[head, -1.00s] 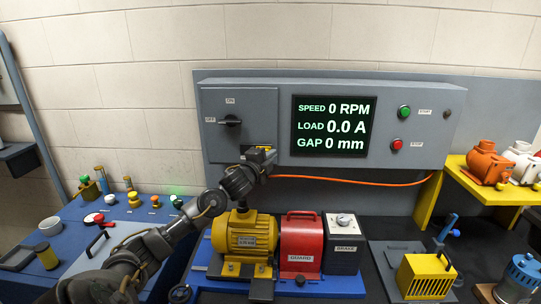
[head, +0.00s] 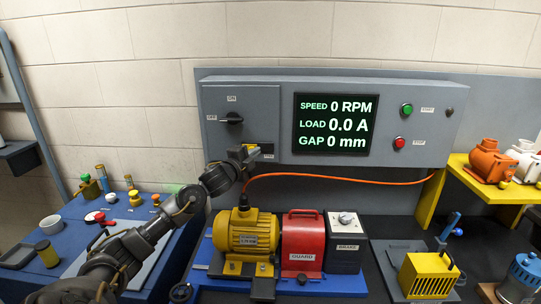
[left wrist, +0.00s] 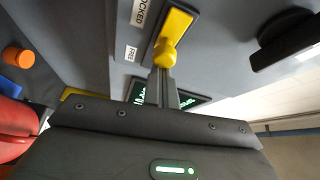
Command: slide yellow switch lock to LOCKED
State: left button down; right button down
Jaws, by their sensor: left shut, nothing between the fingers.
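The yellow switch lock (left wrist: 174,35) sits in a dark slot plate on the grey panel in the left wrist view. A LOCKED label (left wrist: 138,12) and a FREE label (left wrist: 131,53) are beside the slot. The lock's rounded near end is level with the FREE label. My left gripper (left wrist: 163,75) is shut and empty, its fingertips pointing at that near end; I cannot tell whether they touch. In the head view my left gripper (head: 243,153) is at the lower panel, below the black rotary switch (head: 231,118), and largely hides the lock. My right gripper is not in view.
The display (head: 335,125) and the green (head: 407,109) and red (head: 399,142) buttons are right of the gripper. Below stand the yellow motor (head: 245,233), red guard (head: 302,240) and brake box (head: 346,245). An orange cable (head: 340,181) runs beneath the panel.

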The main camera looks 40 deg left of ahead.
pick_arm(q)
jog(key=s+d+b, duration=0.4)
jog(key=s, duration=0.4)
jog(key=shift+s+d, duration=0.15)
jog(key=shift+d, duration=0.2)
jog(key=shift+a, duration=0.1)
dwell(0.4)
